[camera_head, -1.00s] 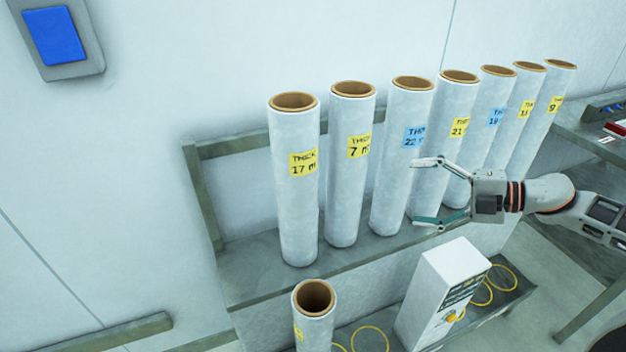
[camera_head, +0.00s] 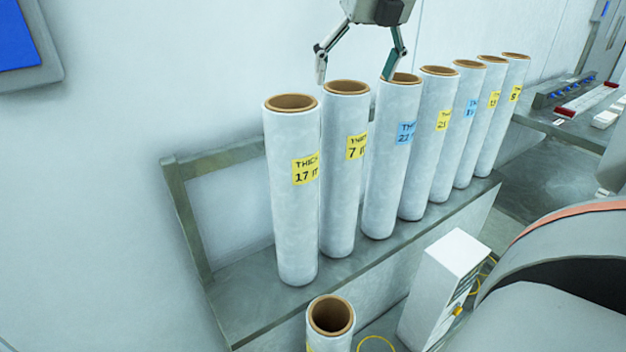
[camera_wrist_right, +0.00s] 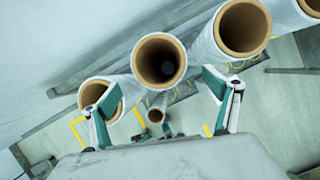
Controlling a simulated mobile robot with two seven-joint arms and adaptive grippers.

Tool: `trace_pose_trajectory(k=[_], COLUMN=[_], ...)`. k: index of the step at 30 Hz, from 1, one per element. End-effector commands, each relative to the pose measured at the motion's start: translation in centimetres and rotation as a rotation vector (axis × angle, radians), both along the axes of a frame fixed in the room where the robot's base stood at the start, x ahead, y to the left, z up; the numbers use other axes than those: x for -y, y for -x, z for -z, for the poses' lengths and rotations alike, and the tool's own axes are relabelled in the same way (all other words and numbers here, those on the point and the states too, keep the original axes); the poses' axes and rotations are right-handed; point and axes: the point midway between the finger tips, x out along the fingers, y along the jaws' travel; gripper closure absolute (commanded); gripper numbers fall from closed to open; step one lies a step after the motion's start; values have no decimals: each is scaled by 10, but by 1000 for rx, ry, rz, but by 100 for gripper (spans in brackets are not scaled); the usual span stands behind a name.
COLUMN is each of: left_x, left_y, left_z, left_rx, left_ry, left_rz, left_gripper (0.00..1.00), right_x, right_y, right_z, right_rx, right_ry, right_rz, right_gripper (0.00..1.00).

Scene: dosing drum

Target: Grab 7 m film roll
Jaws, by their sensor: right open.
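The 7 m film roll (camera_head: 345,190) is a tall white tube with a brown core and a yellow label, standing upright second from left in a row on a shelf. My right gripper (camera_head: 354,79) is above it, pointing down, with fingers spread open and empty. One finger is near the gap beside the 17 m roll (camera_head: 290,220), the other at the top of the 22 roll (camera_head: 385,170). In the right wrist view the roll open between the fingers (camera_wrist_right: 160,88) appears to be the 7 m one (camera_wrist_right: 137,60). My left gripper is not in view.
More rolls (camera_head: 430,150) stand close together to the right on the shelf (camera_head: 245,300). A single roll (camera_head: 330,318) stands lower in front, beside a white box (camera_head: 445,285). A blue panel (camera_head: 20,40) is on the wall.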

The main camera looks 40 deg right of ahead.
Motion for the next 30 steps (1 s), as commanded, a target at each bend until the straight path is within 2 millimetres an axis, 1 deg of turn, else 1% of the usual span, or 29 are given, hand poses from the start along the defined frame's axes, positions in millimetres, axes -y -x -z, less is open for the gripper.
trace_pose_trajectory(k=[2, 4, 9, 14, 19, 21, 24, 30], left_x=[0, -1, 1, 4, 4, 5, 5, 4], left_y=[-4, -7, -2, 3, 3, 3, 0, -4], left_z=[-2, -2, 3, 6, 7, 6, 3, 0], left_rx=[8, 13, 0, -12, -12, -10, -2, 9], left_ry=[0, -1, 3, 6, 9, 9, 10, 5], left_rz=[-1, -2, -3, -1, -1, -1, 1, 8], left_gripper=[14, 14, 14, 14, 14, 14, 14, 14], right_x=[1, 1, 4, 6, 11, 13, 14, 15], right_y=[0, 0, -6, -11, -19, -22, -26, -27], right_z=[-3, -2, 14, 24, 44, 55, 65, 65], right_rx=[-2, -2, -2, -1, -5, -6, -5, 1], right_ry=[25, 32, 31, 31, 29, 28, 29, 30], right_rz=[11, 14, 13, 13, 13, 13, 13, 12], right_gripper=[12, 12, 12, 12, 12, 12, 12, 12])
